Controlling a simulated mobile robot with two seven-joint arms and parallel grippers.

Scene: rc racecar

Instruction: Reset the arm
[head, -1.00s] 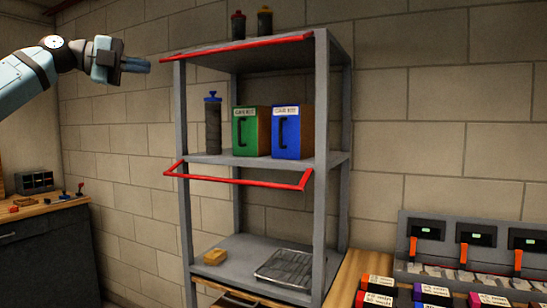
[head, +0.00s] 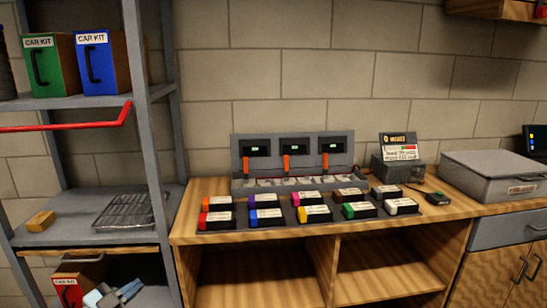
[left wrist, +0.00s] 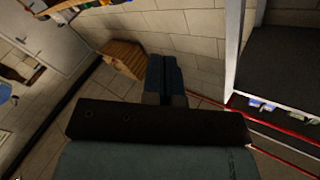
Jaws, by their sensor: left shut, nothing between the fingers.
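My left gripper (head: 130,289) shows at the bottom left of the head view, in front of the lowest part of the grey shelf unit. Most of its arm is out of the picture. In the left wrist view its two dark fingers (left wrist: 165,78) are together, with nothing between them. A red car kit box (head: 70,285) is just left of the gripper in the head view; I cannot tell the gap between them. My right gripper is not in view.
The shelf unit (head: 148,130) holds a green kit box (head: 50,66), a blue kit box (head: 97,62), a wire tray (head: 125,211) and a yellow block (head: 40,221). A wooden bench (head: 215,255) carries chargers (head: 290,150), several labelled packs and a grey case (head: 495,175).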

